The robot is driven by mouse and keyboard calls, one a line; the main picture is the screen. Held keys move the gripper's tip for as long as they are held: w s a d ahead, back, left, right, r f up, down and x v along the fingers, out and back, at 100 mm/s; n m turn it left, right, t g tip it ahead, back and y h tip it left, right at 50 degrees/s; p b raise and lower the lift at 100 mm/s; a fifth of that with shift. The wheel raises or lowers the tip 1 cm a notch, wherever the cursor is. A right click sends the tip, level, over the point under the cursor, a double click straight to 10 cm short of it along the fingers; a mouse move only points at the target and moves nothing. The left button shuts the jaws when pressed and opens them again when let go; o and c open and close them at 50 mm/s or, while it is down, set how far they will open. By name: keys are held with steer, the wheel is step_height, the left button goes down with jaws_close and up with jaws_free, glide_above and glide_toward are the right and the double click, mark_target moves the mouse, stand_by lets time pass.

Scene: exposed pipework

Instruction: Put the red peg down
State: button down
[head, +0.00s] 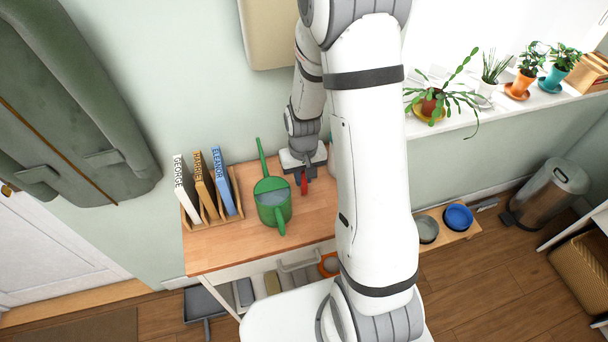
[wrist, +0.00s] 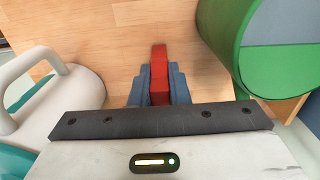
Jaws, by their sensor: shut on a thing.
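The red peg (wrist: 159,75) is held between the blue-grey fingers of my gripper (wrist: 158,84) in the wrist view. My gripper is shut on it, and its far end sticks out past the fingertips over the wooden tabletop (wrist: 120,60). In the head view the red peg (head: 304,183) shows below my gripper (head: 303,172), just right of the green watering can. I cannot tell whether the peg touches the tabletop. My arm hides the right part of the table in the head view.
The green watering can (head: 272,201) stands close beside my gripper. A wooden rack with labelled folders (head: 208,185) is further left. A whitish handled vessel (wrist: 75,98) is on the gripper's other side in the wrist view. Bare tabletop (head: 225,247) lies at the front left.

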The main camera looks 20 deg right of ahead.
steer(key=c, duration=1.4)
jaws_free()
